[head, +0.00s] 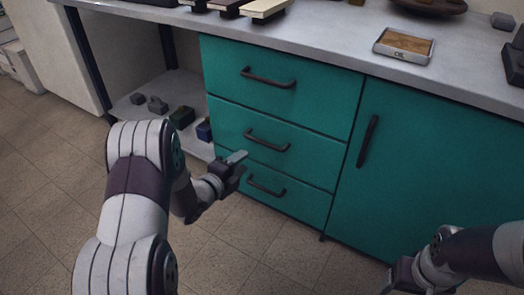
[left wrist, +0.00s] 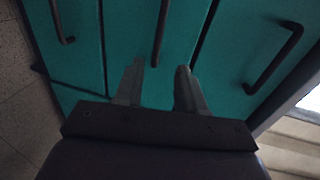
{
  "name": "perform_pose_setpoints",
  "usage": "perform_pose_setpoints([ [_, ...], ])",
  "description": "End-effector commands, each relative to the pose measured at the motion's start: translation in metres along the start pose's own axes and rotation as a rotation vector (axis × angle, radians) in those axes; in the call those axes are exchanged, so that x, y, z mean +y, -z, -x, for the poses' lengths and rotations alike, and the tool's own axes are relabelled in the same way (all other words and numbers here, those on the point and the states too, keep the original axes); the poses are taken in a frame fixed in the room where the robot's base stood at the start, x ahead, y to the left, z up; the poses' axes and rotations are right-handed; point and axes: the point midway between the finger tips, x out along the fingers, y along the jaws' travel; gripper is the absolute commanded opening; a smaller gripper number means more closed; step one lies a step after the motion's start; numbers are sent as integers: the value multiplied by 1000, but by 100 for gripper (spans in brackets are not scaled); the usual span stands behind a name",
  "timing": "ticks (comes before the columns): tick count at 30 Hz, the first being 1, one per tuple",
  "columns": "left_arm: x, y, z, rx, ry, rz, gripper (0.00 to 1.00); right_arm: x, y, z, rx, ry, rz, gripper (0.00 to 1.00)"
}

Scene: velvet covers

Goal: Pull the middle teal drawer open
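The middle teal drawer (head: 225,120) is shut, flush with the drawers above and below it. Its dark bar handle (head: 267,142) runs across its front. My left gripper (head: 240,163) is just in front of this drawer, below and left of the handle, and is empty. In the left wrist view the fingers of my left gripper (left wrist: 160,70) are spread apart, and the middle handle (left wrist: 161,30) lines up with the gap between them. I cannot tell how far the tips are from it. My right gripper (head: 400,278) is at the lower right, its fingers not clear.
The top drawer handle (head: 268,77) and bottom drawer handle (head: 265,186) lie above and below. A teal cupboard door (head: 430,165) with an upright handle is at the right. An open shelf (head: 140,110) with small items is at the left. The tiled floor in front is clear.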

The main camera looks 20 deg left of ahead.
Motion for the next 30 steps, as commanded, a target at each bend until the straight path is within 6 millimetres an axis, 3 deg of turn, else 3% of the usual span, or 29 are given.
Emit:
perform_pose_setpoints([
  [9, 9, 0, -72, 0, 0, -9, 40, 0, -6, -43, -2, 0, 0, 76],
  [15, 7, 0, -111, -2, -3, -7, 40, 0, -8, -60, -1, 0, 0, 76],
  [19, 4, 0, -122, -3, -4, -5, 40, 0, -8, -64, -1, 0, 0, 76],
  [27, 2, -1, -124, -3, -5, -4, 40, 0, -8, -63, -1, 0, 0, 76],
  [29, 2, -1, -124, -3, -5, -4, 24, 0, -8, -63, -1, 0, 0, 76],
  [30, 2, -1, -124, -3, -5, -4, 10, 0, -8, -63, -1, 0, 0, 76],
])
